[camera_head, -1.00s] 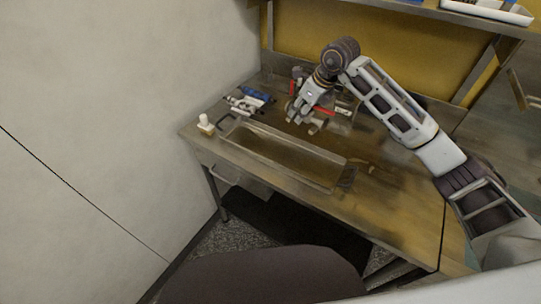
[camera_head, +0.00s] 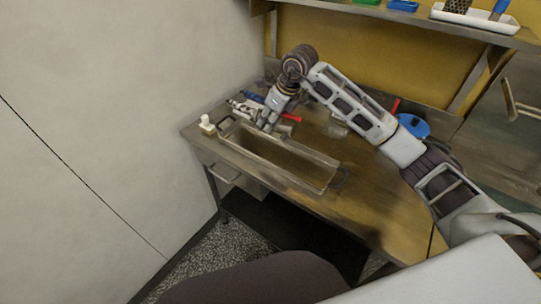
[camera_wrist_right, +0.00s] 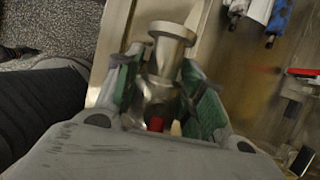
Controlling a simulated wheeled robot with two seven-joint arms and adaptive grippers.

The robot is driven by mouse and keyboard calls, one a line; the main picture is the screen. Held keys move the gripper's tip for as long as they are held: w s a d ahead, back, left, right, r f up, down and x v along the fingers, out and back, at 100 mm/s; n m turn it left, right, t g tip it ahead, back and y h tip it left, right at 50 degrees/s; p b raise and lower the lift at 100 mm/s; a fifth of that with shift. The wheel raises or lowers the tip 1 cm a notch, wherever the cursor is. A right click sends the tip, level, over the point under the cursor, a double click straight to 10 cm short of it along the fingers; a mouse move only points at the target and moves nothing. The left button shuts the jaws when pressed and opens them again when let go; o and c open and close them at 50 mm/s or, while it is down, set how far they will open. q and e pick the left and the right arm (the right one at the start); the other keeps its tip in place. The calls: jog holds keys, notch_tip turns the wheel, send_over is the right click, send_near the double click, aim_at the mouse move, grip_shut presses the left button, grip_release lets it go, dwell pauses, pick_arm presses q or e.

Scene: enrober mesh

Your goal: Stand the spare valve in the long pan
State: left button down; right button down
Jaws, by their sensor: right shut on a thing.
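My right gripper (camera_head: 268,122) is over the far left part of the long pan (camera_head: 285,171), near its back rim. In the right wrist view the gripper (camera_wrist_right: 160,95) is shut on the spare valve (camera_wrist_right: 172,38), a shiny steel body with a round flanged end that sticks out past the fingertips. A red bit of it shows low between the fingers. The valve is mostly hidden by the fingers in the head view, so I cannot tell whether it touches the pan. The long pan is metal, open and seemingly empty. My left gripper is not in view.
A small white object (camera_head: 206,124) stands at the table's left corner. Blue and white tools (camera_head: 246,106) lie behind the pan, with a red-handled item (camera_head: 291,117) beside the gripper. A blue round object (camera_head: 413,126) is at the back right.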

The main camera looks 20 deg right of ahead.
jog(key=shift+s+a, duration=0.1)
jog(key=shift+s, duration=0.1)
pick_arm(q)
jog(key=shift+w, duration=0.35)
pick_arm(e)
jog(key=shift+f, duration=0.1)
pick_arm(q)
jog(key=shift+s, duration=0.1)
